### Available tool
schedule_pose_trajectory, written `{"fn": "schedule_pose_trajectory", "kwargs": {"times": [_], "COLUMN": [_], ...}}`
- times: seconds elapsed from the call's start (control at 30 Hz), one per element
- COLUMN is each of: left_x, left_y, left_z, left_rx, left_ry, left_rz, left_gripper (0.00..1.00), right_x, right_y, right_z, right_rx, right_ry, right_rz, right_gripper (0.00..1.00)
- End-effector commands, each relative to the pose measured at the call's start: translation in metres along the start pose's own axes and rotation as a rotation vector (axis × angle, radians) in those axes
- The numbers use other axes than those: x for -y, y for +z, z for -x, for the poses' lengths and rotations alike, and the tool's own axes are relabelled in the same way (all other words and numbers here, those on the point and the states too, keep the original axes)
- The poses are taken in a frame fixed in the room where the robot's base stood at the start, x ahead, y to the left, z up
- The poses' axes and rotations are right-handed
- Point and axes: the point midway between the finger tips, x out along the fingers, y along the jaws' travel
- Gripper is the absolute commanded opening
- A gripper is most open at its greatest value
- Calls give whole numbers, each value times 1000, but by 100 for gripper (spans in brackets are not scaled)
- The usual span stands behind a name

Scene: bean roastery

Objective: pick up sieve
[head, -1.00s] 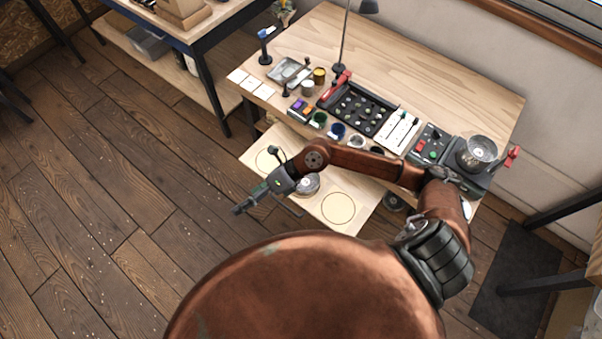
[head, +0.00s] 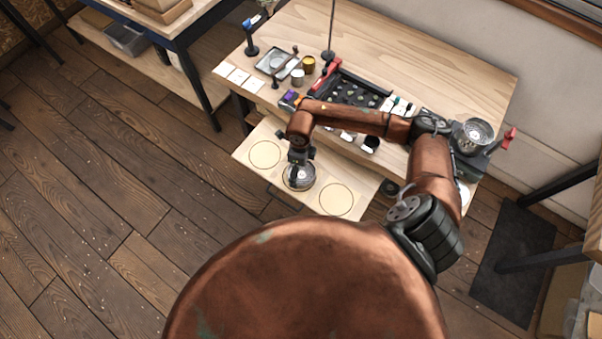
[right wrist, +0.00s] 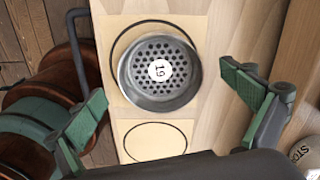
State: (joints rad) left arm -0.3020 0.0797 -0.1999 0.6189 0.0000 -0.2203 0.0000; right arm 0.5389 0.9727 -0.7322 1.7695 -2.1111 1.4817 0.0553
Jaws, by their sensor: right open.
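The sieve (head: 301,184) is a round metal pan on the middle circle of the pale pull-out board (head: 293,208). In the right wrist view the sieve (right wrist: 131,76) shows a perforated floor and a white number tag at its centre. My right gripper (head: 298,160) points down over the sieve and hides part of it in the head view. In the right wrist view its two green fingers (right wrist: 166,92) are apart, one to each side of the sieve, with gaps between them and the rim. It holds nothing. My left gripper is not in view.
Empty marked circles flank the sieve on the board, left (head: 264,154) and right (head: 335,199). My right arm crosses the front of the table (head: 420,65). A black tray (head: 350,91) and a metal bowl (head: 473,135) stand on the table. Open floor lies left.

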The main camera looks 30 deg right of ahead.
Motion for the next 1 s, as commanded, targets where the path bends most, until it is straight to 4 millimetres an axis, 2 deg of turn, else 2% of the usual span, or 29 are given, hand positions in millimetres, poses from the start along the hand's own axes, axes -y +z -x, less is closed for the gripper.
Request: {"fn": "schedule_pose_trajectory", "kwargs": {"times": [0.03,0.13,0.37,1.0], "left_x": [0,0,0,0], "left_y": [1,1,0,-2], "left_z": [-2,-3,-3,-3], "left_rx": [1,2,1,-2], "left_ry": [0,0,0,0], "left_rz": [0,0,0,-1], "left_gripper": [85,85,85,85], "right_x": [-1,-1,-1,-1], "right_y": [0,1,1,1], "right_z": [-10,-22,-23,-22], "right_rx": [-2,-1,0,1], "right_ry": [4,2,1,1], "right_rz": [-2,0,1,1], "right_gripper": [98,98,98,55]}}
